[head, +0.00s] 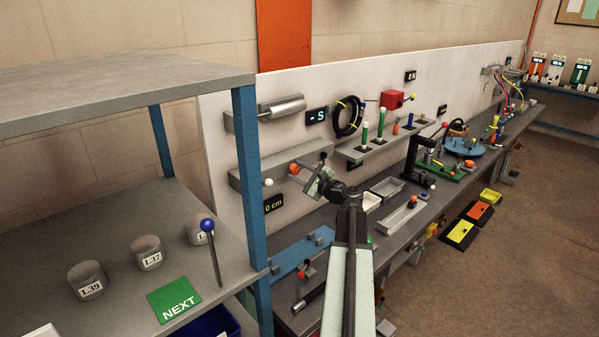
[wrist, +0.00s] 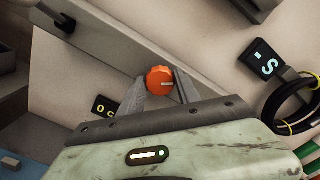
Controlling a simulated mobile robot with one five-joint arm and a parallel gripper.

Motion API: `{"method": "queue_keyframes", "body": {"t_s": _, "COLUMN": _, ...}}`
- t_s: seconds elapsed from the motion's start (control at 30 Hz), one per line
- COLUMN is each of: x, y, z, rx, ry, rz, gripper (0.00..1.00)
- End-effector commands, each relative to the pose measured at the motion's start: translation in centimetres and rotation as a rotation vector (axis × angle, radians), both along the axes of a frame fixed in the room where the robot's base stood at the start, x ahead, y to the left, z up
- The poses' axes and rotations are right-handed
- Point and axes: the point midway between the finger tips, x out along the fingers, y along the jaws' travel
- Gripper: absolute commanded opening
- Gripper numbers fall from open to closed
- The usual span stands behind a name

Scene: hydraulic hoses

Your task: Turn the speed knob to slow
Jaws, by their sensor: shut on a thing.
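The speed knob is an orange ribbed knob (wrist: 160,80) on the grey box (wrist: 95,50) fixed to the wall panel. In the wrist view it sits between the two fingers of my gripper (wrist: 161,86), which is shut on it. A pale line shows on the knob's face. In the head view the orange knob (head: 294,169) is small, just beyond my gripper (head: 312,180). A dark display (head: 317,116) above reads "-S"; it also shows tilted in the wrist view (wrist: 265,65).
A display reading "0 cm" (head: 274,204) hangs below the grey box. A coiled black hose (head: 348,117) hangs to the right of the "-S" display. A blue-framed shelf (head: 250,175) stands at the left. The workbench below holds trays and fittings.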

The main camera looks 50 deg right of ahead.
Motion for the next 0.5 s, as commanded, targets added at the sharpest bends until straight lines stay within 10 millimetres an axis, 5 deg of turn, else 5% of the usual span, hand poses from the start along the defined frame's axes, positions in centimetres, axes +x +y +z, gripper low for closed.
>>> {"method": "queue_keyframes", "body": {"t_s": 0.5, "x": -0.1, "y": 0.09, "z": -0.2, "rx": 0.083, "ry": 0.0, "rz": 0.003, "gripper": 0.0}}
